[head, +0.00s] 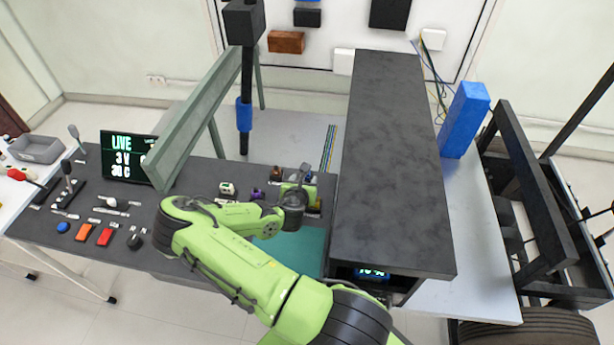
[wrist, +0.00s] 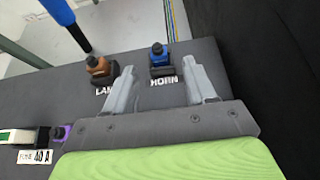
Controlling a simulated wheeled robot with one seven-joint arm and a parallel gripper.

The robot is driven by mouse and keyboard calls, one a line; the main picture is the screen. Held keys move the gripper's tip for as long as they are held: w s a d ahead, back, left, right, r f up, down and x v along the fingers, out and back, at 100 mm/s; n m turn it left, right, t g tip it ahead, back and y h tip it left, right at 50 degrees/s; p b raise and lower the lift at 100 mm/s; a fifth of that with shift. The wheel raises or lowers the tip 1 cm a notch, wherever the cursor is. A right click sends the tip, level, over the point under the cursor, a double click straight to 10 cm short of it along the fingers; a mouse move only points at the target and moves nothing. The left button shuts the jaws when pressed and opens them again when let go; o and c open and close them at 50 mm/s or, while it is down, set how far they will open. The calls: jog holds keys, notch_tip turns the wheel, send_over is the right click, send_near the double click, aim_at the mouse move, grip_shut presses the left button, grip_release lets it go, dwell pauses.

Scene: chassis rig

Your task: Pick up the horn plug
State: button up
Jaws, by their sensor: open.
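The horn plug (wrist: 159,55) is a blue body with a dark round knob on top. It sits on a dark base on the grey bench, with the label HORN (wrist: 164,81) on the near side. In the head view the blue plug (head: 308,176) shows small, just beyond my gripper (head: 299,192). In the wrist view my gripper (wrist: 160,68) is open and empty, its two grey fingers pointing toward the horn plug. The plug appears between the fingertips, a little beyond them; I see no contact.
A brown plug (wrist: 98,64) stands left of the left finger, by a partly hidden label. A purple part (wrist: 59,132) and a fuse label (wrist: 36,156) are at lower left. A tall dark-topped block (head: 395,150) stands close on the right. A blue-collared post (head: 244,115) rises behind.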

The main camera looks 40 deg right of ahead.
aim_at(306, 180)
jog(key=x, duration=0.6)
jog(key=shift+r, duration=0.15)
jog(key=shift+a+r, duration=0.1)
grip_shut()
